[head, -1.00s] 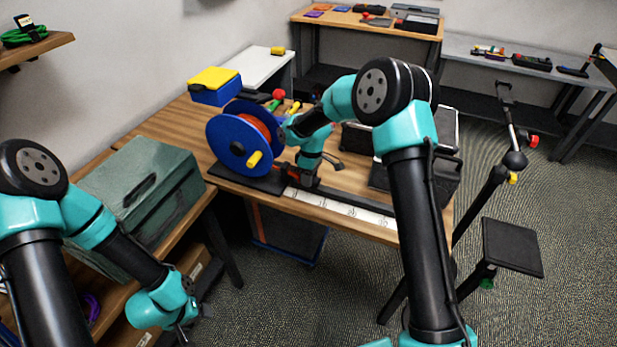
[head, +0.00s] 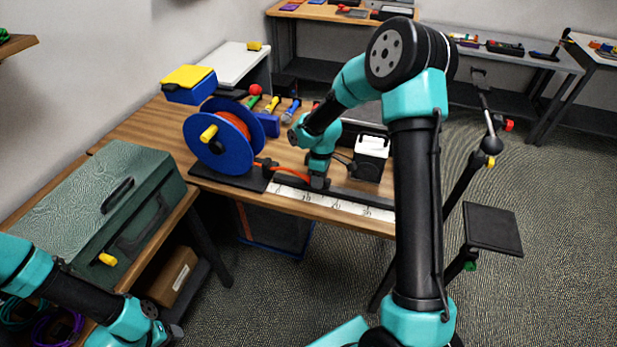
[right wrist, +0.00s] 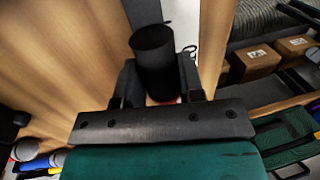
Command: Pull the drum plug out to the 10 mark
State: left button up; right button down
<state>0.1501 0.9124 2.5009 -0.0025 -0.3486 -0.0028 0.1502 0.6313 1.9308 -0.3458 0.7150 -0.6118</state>
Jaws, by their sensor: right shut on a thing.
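The blue cable drum (head: 203,150) with orange cable stands on a black base at the left of the wooden bench. A short stretch of orange cable (head: 290,173) runs from the drum to my right gripper (head: 318,184). That gripper is low over the white marked strip (head: 345,206), a little right of the drum. In the right wrist view a black cylindrical plug (right wrist: 153,58) sits between the shut fingers.
A black block with a white top (head: 371,155) stands right of my right gripper. A green toolbox (head: 100,200) is at the left. The strip's right part is clear.

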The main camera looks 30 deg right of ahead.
jog(key=c, duration=0.7)
grip_release()
jog(key=shift+c, duration=0.2)
jog(key=shift+r, duration=0.1)
notch_tip(320, 180, up, 17)
jog(key=w+d, duration=0.2)
jog(key=shift+w+d, duration=0.2)
jog(key=shift+d, duration=0.05)
